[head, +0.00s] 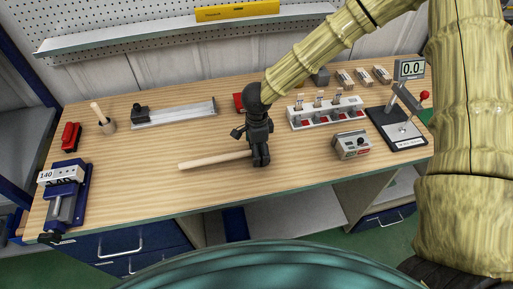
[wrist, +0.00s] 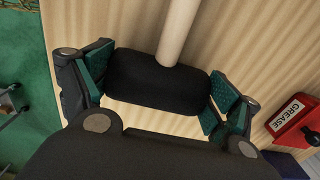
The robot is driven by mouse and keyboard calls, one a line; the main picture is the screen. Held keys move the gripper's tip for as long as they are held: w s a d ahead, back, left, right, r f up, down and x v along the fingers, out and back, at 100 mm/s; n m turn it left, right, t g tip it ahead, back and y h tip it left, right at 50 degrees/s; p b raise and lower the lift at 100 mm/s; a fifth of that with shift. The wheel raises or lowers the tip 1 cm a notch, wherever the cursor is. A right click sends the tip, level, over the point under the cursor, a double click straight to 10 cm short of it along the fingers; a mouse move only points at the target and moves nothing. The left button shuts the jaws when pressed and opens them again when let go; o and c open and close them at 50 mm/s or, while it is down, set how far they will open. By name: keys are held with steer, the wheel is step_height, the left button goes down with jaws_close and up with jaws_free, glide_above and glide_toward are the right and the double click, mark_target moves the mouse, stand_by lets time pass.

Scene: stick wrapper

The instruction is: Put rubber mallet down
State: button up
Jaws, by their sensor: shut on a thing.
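The rubber mallet has a black cylindrical head (wrist: 155,84) and a pale wooden handle (head: 212,160). In the wrist view the head lies between my gripper's (wrist: 158,88) two green-padded fingers, which press on its two ends. The handle (wrist: 178,30) runs away from the gripper over the wooden bench top. In the head view my gripper (head: 260,158) is above the middle of the workbench (head: 180,190), and the handle points left. The mallet's head is hidden there by the gripper. I cannot tell whether the mallet touches the bench.
A blue vise (head: 66,190) and red stapler-like item (head: 71,136) are at the left. A silver rail device (head: 175,113), a white rack (head: 325,113), a small grey box (head: 352,145) and a gauge stand (head: 400,125) stand around. A red grease box (wrist: 295,122) is near. The front middle is clear.

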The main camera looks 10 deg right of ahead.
steer(key=shift+f, duration=0.1)
steer(key=o, duration=1.1)
steer(key=shift+o, duration=0.2)
step_height(320, 180, up, 12)
steer(key=b, duration=0.2)
